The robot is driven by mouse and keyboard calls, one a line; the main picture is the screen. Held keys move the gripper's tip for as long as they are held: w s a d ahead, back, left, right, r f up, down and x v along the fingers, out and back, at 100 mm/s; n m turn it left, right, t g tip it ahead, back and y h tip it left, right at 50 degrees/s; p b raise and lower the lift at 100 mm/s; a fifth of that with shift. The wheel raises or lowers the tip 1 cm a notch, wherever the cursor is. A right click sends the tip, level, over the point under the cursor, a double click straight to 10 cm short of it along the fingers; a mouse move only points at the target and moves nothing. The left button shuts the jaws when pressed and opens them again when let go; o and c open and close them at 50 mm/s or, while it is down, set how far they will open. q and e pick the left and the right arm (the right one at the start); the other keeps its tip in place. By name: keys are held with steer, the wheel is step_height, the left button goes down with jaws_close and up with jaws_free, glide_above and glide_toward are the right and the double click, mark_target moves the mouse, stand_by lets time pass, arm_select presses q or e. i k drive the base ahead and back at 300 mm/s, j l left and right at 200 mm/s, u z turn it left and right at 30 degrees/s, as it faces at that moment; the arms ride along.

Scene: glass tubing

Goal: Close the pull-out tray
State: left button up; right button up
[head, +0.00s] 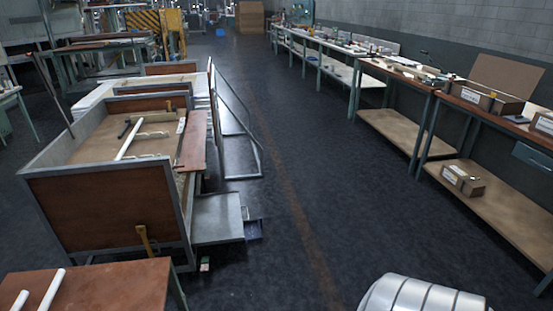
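A flat grey metal tray (218,218) sticks out to the right from the low side of the wood-and-metal framed machine (110,212). It looks pulled out over the dark floor. A small dark blue piece (253,230) shows at its right end; I cannot tell whether it is part of the tray. The tray's left end is hidden by the machine's frame. Neither of my grippers is in view.
A grey metal railing (238,125) stands behind the tray. A brown table (100,285) with white tubes is at the lower left. Long workbenches (440,92) with shelves and boxes line the right. The dark floor between machine and benches is clear.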

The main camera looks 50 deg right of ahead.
mark_target(217, 218)
steer(key=l+z, duration=0.45)
steer(key=l, duration=0.3)
steer(key=i+l+z, duration=0.15)
steer(key=l+z, duration=0.25)
steer(key=l, duration=0.3)
steer(key=i+l, duration=0.1)
steer(key=l, duration=0.65)
steer(key=i+z, duration=0.15)
steer(key=i, duration=0.3)
steer(key=i+j+z, duration=0.2)
steer(key=i, duration=0.2)
steer(key=i+j+z, duration=0.15)
steer(key=i, duration=0.25)
